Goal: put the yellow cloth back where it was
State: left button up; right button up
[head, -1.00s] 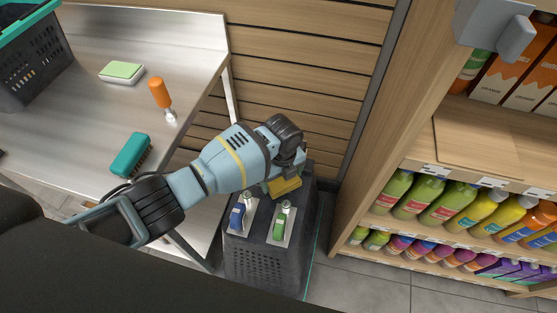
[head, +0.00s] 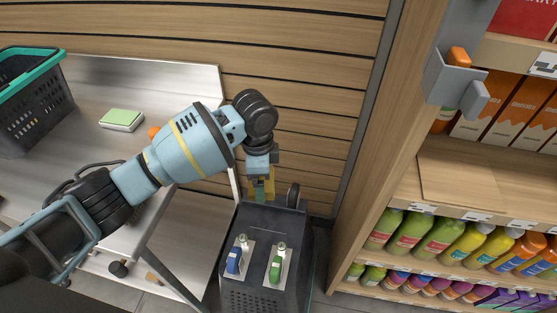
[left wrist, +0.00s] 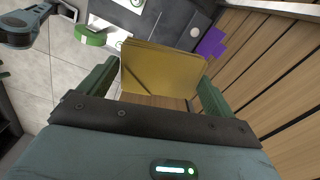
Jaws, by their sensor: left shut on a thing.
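The yellow cloth (left wrist: 162,70) is between the fingers of my left gripper (left wrist: 155,88) in the left wrist view. In the head view the cloth (head: 268,186) shows as a small yellow patch at my left gripper (head: 262,182), over the far end of the dark cart (head: 262,219). My left gripper is shut on the cloth and points down. I cannot tell for sure whether the cloth touches the cart top. My right gripper is not in view.
A steel counter left holds a sponge (head: 122,119) and a basket (head: 35,105). Shelves with bottles (head: 440,237) stand right. A slatted wall is behind.

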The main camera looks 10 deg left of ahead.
pick_arm(q)
jog(key=s+a+r+n+b, duration=0.2)
jog(key=s+a+r+n, duration=0.4)
jog(key=n, duration=0.9)
jog(key=s+r, duration=0.3)
jog(key=s, duration=0.2)
jog(key=shift+a+r+b, duration=0.3)
jog(key=shift+a+r, duration=0.1)
